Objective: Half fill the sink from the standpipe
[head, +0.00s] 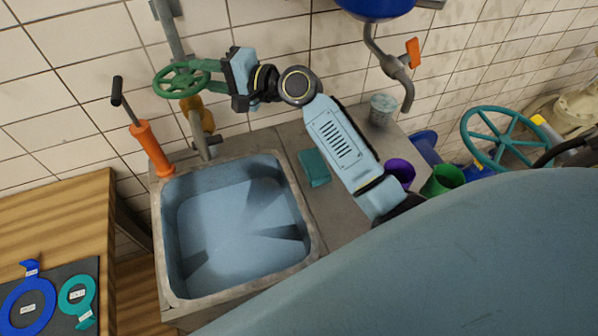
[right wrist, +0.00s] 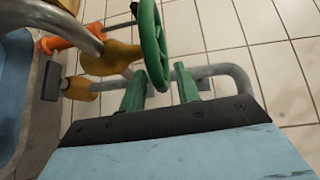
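The sink (head: 300,205) is set in the grey counter, pale blue inside with dark shadows; I cannot tell whether water stands in it. The standpipe (head: 172,28) runs down the tiled wall to a brass valve body, and its spout (head: 203,150) points down over the sink's back edge. I see no clear stream. The green handwheel (head: 176,82) is on the standpipe; it also shows in the right wrist view (right wrist: 152,45). My right gripper (head: 205,77) is at the wheel's right side, its green fingers apart with the rim between their tips. My left gripper is out of view.
An orange hand pump (head: 150,150) with a black handle stands at the sink's back left corner. A teal sponge (head: 314,167) and a cup (head: 382,108) are on the counter. A wooden table (head: 60,215) with ring tags is at left; a teal wheel (head: 500,137) is at right.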

